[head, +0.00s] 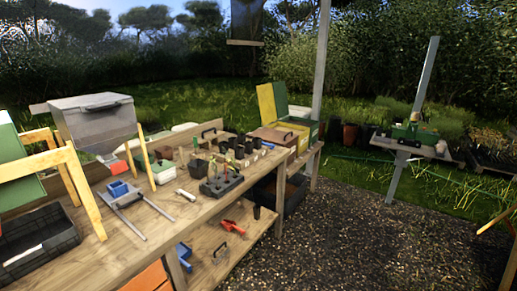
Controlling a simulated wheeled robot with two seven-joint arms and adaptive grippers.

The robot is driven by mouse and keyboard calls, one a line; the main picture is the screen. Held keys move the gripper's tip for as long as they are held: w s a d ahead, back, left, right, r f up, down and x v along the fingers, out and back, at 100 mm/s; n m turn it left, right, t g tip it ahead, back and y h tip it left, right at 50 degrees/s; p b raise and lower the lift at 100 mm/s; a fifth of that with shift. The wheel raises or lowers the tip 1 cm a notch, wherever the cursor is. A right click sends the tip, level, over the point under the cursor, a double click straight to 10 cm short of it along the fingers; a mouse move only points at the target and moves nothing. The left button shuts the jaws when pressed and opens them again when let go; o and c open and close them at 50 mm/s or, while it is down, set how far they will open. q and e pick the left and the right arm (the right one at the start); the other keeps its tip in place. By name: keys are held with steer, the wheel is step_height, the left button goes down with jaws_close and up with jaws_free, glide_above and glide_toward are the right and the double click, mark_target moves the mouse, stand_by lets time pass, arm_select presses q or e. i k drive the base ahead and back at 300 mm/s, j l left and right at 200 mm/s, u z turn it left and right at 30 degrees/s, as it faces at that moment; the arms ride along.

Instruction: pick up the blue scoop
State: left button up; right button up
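One blue piece (118,188) sits on the wooden bench top (165,213), at a grey frame with two long bars (130,221). The other blue piece (184,251) is lower down, by the lower shelf (207,238), beside a bench leg that may hide part of it. Neither of my grippers is in view.
A red tool (232,227) and a dark wire-like item lie on the lower shelf. A black seedling tray (221,186), several dark pots and a white-handled tool (186,195) are on the bench. A black crate (38,238) is at left. Gravel (350,240) to the right is open.

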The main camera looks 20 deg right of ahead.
mark_target(273, 146)
steer(key=i+l, duration=0.2)
steer(key=l, duration=0.15)
steer(key=i+l, duration=0.25)
steer(key=i+l+u, duration=0.1)
steer(key=l, duration=0.3)
steer(key=i+l, duration=0.3)
steer(key=i+l+u, duration=0.1)
steer(key=l, duration=0.3)
steer(key=i+l, duration=0.5)
steer(key=l, duration=0.25)
steer(key=i+l+u, duration=0.1)
steer(key=l, duration=0.25)
steer(key=i, duration=0.1)
